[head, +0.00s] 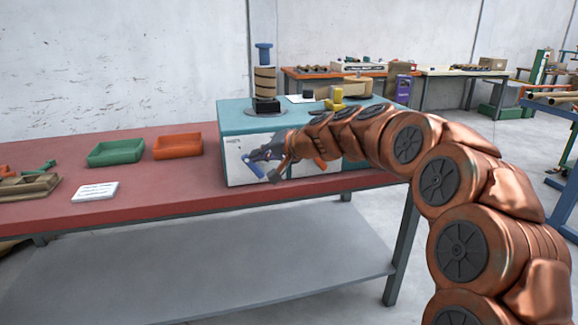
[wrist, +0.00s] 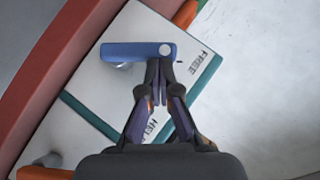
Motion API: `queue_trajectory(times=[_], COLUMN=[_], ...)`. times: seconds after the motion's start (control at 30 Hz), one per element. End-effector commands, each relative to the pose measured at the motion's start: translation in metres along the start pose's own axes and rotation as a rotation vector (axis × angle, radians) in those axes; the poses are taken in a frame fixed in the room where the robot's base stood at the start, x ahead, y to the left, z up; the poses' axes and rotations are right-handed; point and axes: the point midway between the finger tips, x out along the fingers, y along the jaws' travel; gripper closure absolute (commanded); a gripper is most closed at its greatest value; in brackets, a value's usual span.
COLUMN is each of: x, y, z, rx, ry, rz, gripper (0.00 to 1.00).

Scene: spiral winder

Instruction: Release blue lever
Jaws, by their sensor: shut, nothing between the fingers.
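The blue lever (head: 253,169) is on the white front panel of the teal winder box (head: 236,122). In the wrist view the blue lever (wrist: 135,51) lies straight across the picture, with a pale round spot at its right end. The word FREE is to its right on the panel, and a partly covered word starting HEL is below. My gripper (wrist: 160,72) is shut and empty, its tips at the lever's right end. I cannot tell whether they touch it. In the head view my gripper (head: 258,155) is at the panel, just above the lever.
An orange lever (head: 320,163) is on the same panel, beside my arm. A spool with a blue top (head: 264,80) and a yellow part (head: 336,98) stand on the box. Green (head: 116,152) and orange (head: 178,146) trays and a white card (head: 96,191) lie left on the red table.

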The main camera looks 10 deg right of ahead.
Motion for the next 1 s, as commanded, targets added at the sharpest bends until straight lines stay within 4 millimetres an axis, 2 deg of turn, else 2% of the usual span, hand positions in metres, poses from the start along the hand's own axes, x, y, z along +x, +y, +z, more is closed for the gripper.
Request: queue_trajectory(times=[0.4, 0.57, 0.8, 1.0], x=[0.000, -0.005, -0.031, -0.065], y=[0.000, 0.000, 0.000, 0.002], z=[0.000, -0.006, -0.029, -0.028], rx=[-0.001, -0.001, -0.002, -0.001], ry=[-0.001, 0.001, 0.000, 0.002], rz=[0.002, 0.002, 0.002, 0.000], gripper=[1.00, 1.00, 1.00, 1.00])
